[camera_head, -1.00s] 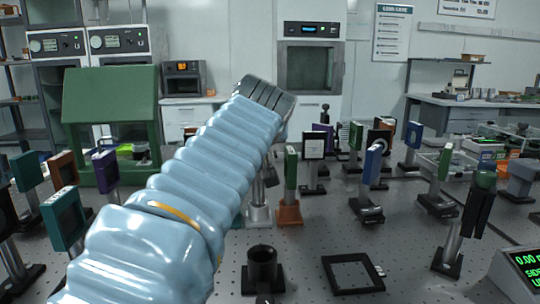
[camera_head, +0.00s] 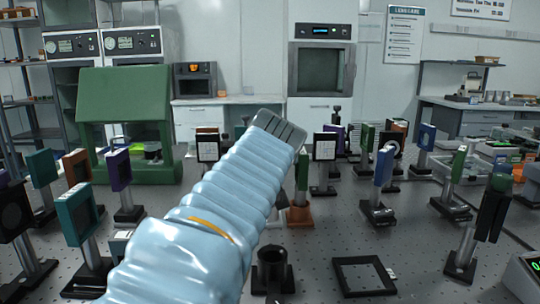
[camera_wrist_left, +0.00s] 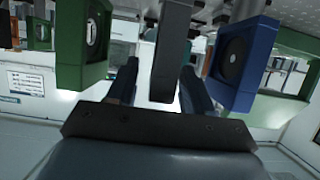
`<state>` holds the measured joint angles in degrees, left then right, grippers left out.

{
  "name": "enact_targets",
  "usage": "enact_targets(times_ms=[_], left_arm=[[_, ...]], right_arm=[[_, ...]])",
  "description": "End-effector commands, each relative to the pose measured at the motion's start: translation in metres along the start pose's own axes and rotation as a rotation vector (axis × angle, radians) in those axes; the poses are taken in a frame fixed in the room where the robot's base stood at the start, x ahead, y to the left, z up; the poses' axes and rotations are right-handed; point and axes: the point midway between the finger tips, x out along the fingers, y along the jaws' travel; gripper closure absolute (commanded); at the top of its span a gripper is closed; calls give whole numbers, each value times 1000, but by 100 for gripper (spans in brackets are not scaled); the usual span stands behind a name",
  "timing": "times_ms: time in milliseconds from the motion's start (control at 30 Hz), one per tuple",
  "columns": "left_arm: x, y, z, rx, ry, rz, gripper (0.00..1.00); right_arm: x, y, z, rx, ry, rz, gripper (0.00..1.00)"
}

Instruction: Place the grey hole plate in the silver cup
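My left arm comes in from the lower left in the head view. Its pale blue sleeve ends in a dark grey wrist (camera_head: 278,127), which hides the gripper. In the left wrist view, which looks upside down, the two blue-grey fingers of my left gripper (camera_wrist_left: 158,85) stand apart. A grey upright piece (camera_wrist_left: 170,50) stands between them, seen edge-on, close to the right finger with a gap at the left one. It may be the grey hole plate, but its face and hole are hidden. I cannot pick out the silver cup; part of the table is behind my arm. My right gripper is out of view.
A black cup-like holder (camera_head: 272,270) and a flat black frame (camera_head: 363,274) are on the table in front. A blue mount (camera_wrist_left: 240,65) stands right of the fingers and a green one (camera_wrist_left: 88,40) left. Posts with plates crowd both sides.

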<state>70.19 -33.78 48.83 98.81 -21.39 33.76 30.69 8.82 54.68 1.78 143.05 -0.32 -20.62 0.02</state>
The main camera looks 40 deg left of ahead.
Motion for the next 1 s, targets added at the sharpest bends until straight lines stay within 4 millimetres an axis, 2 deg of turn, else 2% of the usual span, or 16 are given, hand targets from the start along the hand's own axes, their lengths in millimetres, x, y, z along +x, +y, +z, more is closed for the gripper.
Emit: enact_targets(times_ms=[333, 467, 700, 833, 1000], left_arm=[[-6, 1, -3, 1, 2, 1, 49], [-30, 2, -2, 1, 4, 3, 49], [-87, 1, -3, 1, 5, 2, 49], [-108, 1, -3, 0, 2, 1, 49], [-120, 0, -3, 0, 0, 0, 49]], right_arm=[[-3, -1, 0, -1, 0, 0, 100], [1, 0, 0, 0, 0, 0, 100], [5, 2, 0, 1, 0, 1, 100], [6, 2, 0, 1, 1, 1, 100], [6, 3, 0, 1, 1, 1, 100]])
